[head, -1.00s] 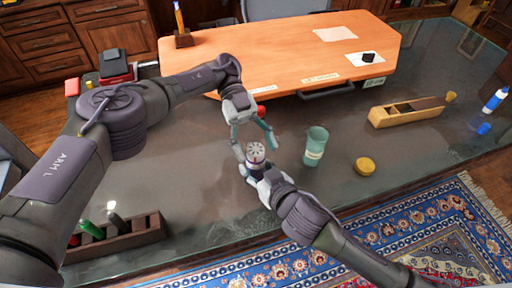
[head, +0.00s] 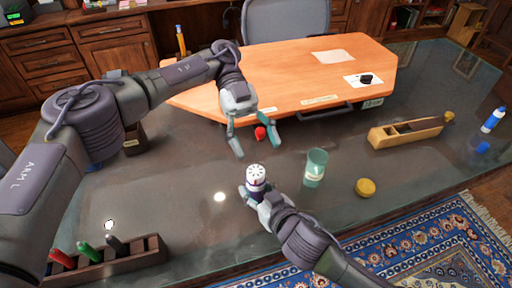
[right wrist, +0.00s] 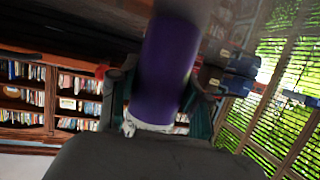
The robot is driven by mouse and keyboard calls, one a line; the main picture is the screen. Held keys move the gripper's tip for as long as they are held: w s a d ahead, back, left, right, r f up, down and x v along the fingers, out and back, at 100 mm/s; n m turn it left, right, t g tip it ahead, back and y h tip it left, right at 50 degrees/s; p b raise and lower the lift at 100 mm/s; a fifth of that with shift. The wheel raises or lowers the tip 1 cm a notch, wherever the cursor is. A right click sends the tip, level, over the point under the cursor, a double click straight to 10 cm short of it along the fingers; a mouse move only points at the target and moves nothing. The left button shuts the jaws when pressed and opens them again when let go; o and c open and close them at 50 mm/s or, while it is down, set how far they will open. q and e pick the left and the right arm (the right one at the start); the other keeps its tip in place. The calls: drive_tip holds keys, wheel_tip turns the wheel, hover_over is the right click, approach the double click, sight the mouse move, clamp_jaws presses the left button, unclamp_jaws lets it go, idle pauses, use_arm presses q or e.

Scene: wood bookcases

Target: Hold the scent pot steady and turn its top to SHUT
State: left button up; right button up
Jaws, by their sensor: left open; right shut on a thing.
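The scent pot (head: 256,179) is a small purple pot with a white slotted top, standing upright on the dark desk in the head view. My right gripper (head: 255,192) is shut on its body from the near side. In the right wrist view the purple body (right wrist: 168,65) fills the middle between the fingers. My left gripper (head: 254,148) is open and empty, above and behind the pot, its fingers apart and clear of the top. Any marking on the top is too small to read.
A teal cup (head: 315,168) and a yellow round lid (head: 365,187) stand right of the pot. A wooden plane (head: 405,132) lies farther right. A red ball-like thing (head: 260,133) is behind the left gripper. A marker rack (head: 110,262) is at front left.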

sight(256, 170)
use_arm(q)
drive_tip(key=shift+s+a+f+m+t+y, duration=0.1)
drive_tip(key=shift+s+m+t+y, duration=0.65)
drive_tip(key=shift+y, duration=0.45)
drive_tip(key=shift+s+a+m+t+y, duration=0.1)
drive_tip(key=shift+m+t+y, duration=0.55)
drive_tip(key=shift+t, duration=0.4)
drive_tip(key=shift+m+t+y, duration=0.45)
drive_tip(key=shift+m+t, duration=0.15)
drive_tip(key=shift+t, duration=0.4)
drive_tip(key=f+m+t, duration=0.1)
drive_tip(key=f+t, duration=0.1)
drive_tip(key=f, duration=0.1)
drive_tip(key=w+f+m+t, duration=0.1)
drive_tip(key=f+t, duration=0.1)
drive_tip(key=f, duration=0.1)
drive_tip(key=w+f+m+t, duration=0.1)
drive_tip(key=f+t, duration=0.1)
drive_tip(key=f, duration=0.1)
drive_tip(key=shift+d+y, duration=0.2)
drive_tip(key=shift+y, duration=0.2)
